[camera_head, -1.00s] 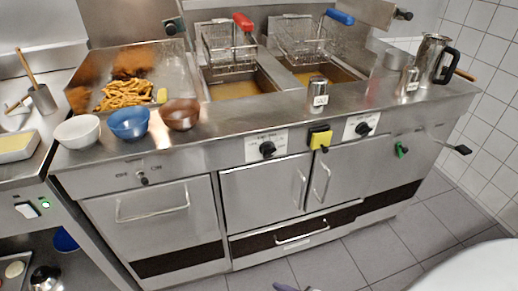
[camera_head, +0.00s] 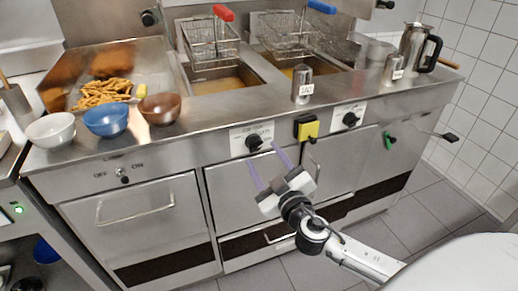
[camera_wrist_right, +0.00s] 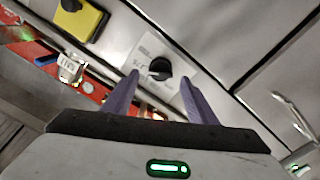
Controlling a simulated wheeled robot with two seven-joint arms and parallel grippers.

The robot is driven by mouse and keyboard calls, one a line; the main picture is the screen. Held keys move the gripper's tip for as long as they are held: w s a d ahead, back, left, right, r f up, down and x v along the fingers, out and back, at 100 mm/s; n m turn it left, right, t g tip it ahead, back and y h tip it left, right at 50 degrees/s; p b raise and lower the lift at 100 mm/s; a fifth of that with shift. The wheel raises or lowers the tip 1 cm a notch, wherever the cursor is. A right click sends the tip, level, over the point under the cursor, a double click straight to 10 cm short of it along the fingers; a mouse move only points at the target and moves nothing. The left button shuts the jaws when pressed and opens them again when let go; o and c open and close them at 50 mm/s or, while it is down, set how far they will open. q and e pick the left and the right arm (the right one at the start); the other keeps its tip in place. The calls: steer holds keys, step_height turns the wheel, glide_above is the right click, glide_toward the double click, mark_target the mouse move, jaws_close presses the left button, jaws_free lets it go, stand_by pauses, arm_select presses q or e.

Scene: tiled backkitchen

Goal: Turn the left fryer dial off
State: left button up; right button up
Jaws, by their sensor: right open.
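The left fryer dial (camera_head: 254,142) is a black knob on a white label plate on the fryer front, below the left basin. The dial also shows in the right wrist view (camera_wrist_right: 160,67), between the fingertips in the picture. My right gripper (camera_head: 263,155) has two purple fingers, open and empty, pointing up at the dial from below. In the right wrist view the fingers (camera_wrist_right: 160,82) stand on either side of the dial. I cannot tell whether they touch it. My left gripper is out of view.
A yellow switch box (camera_head: 306,128) with a black knob sits right of the dial. The right fryer dial (camera_head: 350,119) and a green knob (camera_head: 390,140) are further right. A metal shaker (camera_head: 302,84) stands on the counter above. Bowls stand at the left.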

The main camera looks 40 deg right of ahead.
mark_target(258, 148)
steer(key=x, duration=0.4)
steer(key=shift+w, duration=0.1)
steer(key=shift+c, duration=0.7)
steer(key=c, duration=0.9)
steer(key=shift+o, duration=0.3)
